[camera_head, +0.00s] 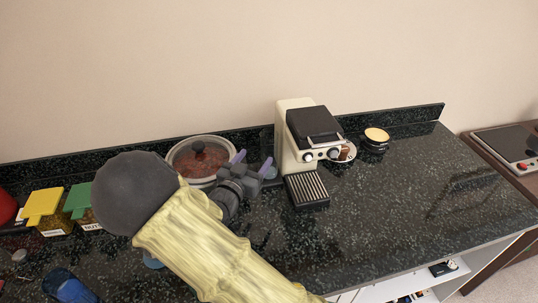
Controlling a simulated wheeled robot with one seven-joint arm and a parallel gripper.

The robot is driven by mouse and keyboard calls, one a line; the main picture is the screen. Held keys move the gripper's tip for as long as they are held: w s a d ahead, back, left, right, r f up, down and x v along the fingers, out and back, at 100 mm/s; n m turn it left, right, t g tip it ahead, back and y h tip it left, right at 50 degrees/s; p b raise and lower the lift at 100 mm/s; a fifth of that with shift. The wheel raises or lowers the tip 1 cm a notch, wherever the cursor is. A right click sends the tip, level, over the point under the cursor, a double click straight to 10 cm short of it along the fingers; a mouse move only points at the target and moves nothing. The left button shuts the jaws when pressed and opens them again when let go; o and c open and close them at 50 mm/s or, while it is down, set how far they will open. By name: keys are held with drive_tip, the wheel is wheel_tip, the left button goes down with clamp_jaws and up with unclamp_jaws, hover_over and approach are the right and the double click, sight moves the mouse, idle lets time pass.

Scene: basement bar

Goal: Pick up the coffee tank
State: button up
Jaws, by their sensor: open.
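A cream and dark coffee machine (284,128) stands on the dark counter against the back ledge, with a ribbed drip tray (306,188) in front. A dark, see-through shape (266,138) shows at its left side; it may be the coffee tank, but I cannot tell for sure. Nothing shows clearly between the fingers. A small bluish piece (271,173) lies by the right finger; my gripper and arm hide part of the counter there.
A lidded pot (183,158) stands close behind and left of my gripper. A yellow-lidded box (43,206) and a green-lidded box (78,201) stand at left. A dark cup (374,147) is right of the machine. The counter's right side (420,190) is clear.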

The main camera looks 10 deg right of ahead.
sight(265, 143)
drive_tip(key=x, duration=0.4)
drive_tip(key=shift+p, duration=0.35)
drive_tip(key=shift+f+p+x, duration=0.1)
drive_tip(key=shift+p+x, duration=0.4)
drive_tip(key=shift+x, duration=0.85)
drive_tip(key=shift+f+p+x, duration=0.15)
drive_tip(key=shift+p+x, duration=0.35)
drive_tip(key=shift+x, duration=0.85)
drive_tip(key=shift+w+a, duration=0.1)
drive_tip(key=shift+a, duration=0.15)
drive_tip(key=c, duration=1.2)
drive_tip(key=shift+o, duration=0.2)
drive_tip(key=shift+r, duration=0.1)
